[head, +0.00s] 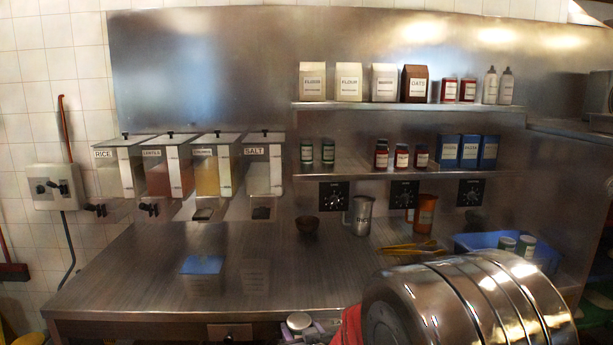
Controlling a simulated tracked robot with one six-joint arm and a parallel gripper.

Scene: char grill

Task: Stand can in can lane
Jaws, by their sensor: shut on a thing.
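A can (299,321) with a pale round top shows at the bottom edge, just in front of the counter's front edge. My gripper (303,332) is shut on it; the picture's bottom edge cuts off most of both. The can looks roughly upright, its label hidden. Red cans (458,90) also stand on the upper shelf (400,106). I cannot tell which row is the can lane.
A blue bin (470,243) with cans stands at right. Dispensers (210,165) hang at left. My shiny arm covers the lower right.

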